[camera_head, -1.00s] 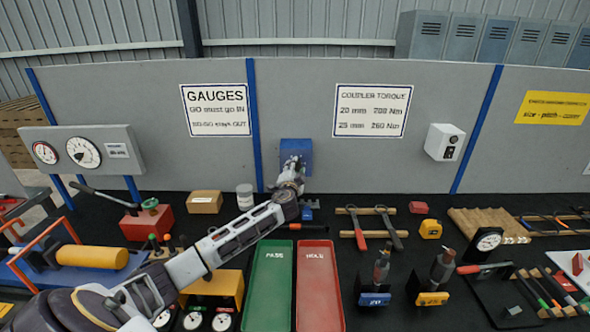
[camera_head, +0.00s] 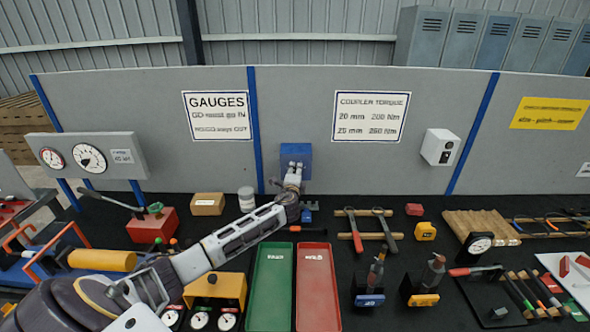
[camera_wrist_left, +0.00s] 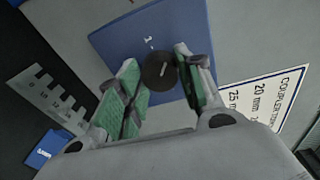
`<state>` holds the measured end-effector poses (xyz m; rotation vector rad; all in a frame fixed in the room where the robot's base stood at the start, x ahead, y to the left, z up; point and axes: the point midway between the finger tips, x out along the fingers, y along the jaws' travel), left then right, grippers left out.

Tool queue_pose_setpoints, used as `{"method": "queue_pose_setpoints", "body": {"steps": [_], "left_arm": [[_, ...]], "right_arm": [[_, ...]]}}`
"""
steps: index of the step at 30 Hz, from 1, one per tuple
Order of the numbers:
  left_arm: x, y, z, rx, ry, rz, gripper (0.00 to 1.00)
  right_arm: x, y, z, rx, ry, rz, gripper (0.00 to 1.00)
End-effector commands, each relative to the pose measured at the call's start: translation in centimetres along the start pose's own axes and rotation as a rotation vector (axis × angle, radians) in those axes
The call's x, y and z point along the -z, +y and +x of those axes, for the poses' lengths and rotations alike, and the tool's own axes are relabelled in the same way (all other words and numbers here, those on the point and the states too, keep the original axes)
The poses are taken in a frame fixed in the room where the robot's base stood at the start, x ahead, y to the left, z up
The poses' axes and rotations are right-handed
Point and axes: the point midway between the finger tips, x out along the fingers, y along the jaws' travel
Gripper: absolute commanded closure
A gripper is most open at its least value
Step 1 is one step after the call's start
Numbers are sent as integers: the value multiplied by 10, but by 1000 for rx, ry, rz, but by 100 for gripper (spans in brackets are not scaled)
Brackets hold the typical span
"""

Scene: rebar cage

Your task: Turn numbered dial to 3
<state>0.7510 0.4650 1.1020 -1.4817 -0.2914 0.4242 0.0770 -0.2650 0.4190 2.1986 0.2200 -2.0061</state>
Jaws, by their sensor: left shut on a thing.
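A blue box (camera_head: 296,153) is on the grey back panel, between the two white signs. In the left wrist view the blue plate (camera_wrist_left: 120,45) carries a round black dial (camera_wrist_left: 158,72) with a light pointer line, and a small white "1" shows near it. My left gripper (camera_wrist_left: 158,82) reaches the dial with a green-padded finger on each side, shut on it. In the head view my left gripper (camera_head: 293,180) is at the box and covers the dial. The other numbers cannot be read. My right gripper does not show.
Below the box, a green tray (camera_head: 262,300) and a red tray (camera_head: 308,300) lie on the black bench. A white pot (camera_head: 246,199) and a cardboard box (camera_head: 207,204) stand left of my wrist. Red-handled tools (camera_head: 357,233) lie to the right.

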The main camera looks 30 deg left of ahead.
Motion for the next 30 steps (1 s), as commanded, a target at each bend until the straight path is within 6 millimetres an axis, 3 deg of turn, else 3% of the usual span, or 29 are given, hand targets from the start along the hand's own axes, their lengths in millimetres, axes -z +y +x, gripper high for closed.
{"method": "queue_pose_setpoints", "body": {"steps": [9, 30], "left_arm": [[1, -1, 0, -26, -15, 260, 87], [2, -1, 0, -78, -52, 833, 87]], "right_arm": [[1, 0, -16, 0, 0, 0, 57], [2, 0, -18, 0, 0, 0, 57]]}}
